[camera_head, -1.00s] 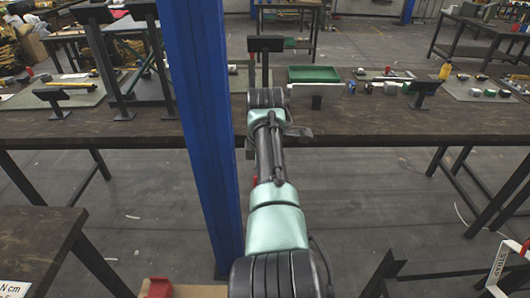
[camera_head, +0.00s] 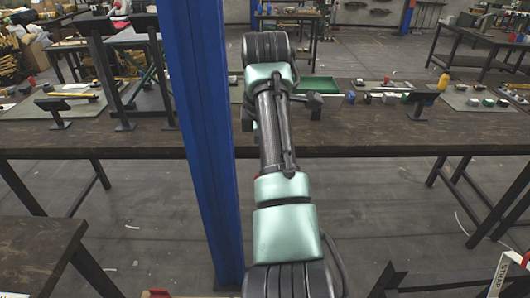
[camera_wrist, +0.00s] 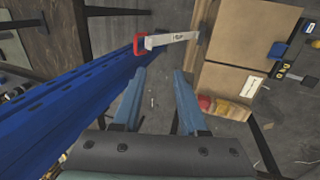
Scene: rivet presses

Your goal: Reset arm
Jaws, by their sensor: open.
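My gripper (camera_wrist: 158,90) shows in the wrist view with its two blue-grey fingers apart and nothing between them. It hangs over open floor, with the blue post (camera_wrist: 85,85) close on the left. In the head view my arm reaches forward beside the blue post (camera_head: 200,130), its upper part raised in front of the workbench. The gripper itself cannot be made out in the head view.
The long dark workbench (camera_head: 370,138) crosses the head view, with a green tray (camera_head: 318,86) and several small parts on it. In the wrist view, cardboard boxes (camera_wrist: 240,40) stand at the right, near a white bar with a red end (camera_wrist: 172,40). Grey floor (camera_head: 130,220) lies open before the bench.

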